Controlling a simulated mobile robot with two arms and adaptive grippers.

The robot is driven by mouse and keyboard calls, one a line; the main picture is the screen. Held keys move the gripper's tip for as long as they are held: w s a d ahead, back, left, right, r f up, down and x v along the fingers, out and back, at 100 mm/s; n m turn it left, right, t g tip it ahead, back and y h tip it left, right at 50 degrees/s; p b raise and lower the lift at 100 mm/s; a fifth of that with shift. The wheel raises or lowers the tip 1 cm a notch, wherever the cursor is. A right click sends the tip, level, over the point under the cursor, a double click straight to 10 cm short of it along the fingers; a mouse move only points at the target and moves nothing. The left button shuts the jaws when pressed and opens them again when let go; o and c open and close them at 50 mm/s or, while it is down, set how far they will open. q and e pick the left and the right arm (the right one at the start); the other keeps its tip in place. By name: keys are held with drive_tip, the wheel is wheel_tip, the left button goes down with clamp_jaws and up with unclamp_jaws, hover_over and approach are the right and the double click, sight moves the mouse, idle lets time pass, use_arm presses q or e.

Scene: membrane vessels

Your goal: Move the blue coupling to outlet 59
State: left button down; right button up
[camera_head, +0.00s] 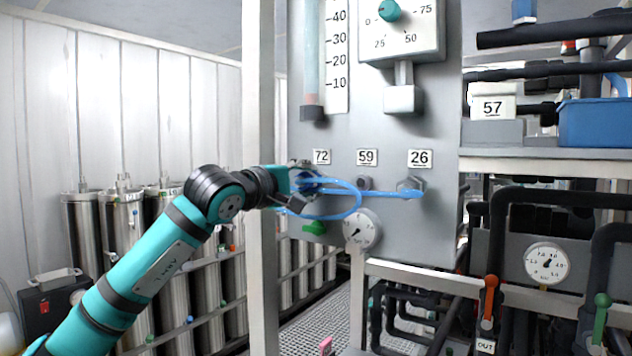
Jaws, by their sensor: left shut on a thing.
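The panel (400,240) carries outlets labelled 72 (321,157), 59 (366,157) and 26 (419,158). Outlet 59 (364,184) is a small dark fitting under its label, with no coupling on it. My left gripper (308,187) is in front of the panel at outlet 72, left of outlet 59. It is shut on the blue coupling (312,179), which the jaws mostly hide. I cannot tell whether the coupling is seated on outlet 72. A blue hose (350,206) loops from the gripper across to the hex fitting of outlet 26 (411,186). My right gripper is not in view.
A grey post (260,120) stands just left of the panel. A shelf with a blue bin (595,122) and black pipes are at the right.

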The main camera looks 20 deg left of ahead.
sight(297, 182)
use_arm(q)
drive_tip(key=shift+f, duration=0.25)
drive_tip(key=shift+s+a, duration=0.1)
drive_tip(key=shift+s, duration=0.1)
drive_tip(key=shift+r+b+v, duration=0.2)
drive_tip(key=shift+b+v, duration=0.3)
drive_tip(key=shift+v, duration=0.4)
drive_tip(key=shift+s+a+f+b, duration=0.1)
drive_tip(key=shift+s+b, duration=0.2)
drive_tip(key=shift+b, duration=0.05)
drive_tip(key=shift+b+v, duration=0.7)
drive_tip(key=shift+v, duration=0.7)
drive_tip(key=shift+s, duration=0.2)
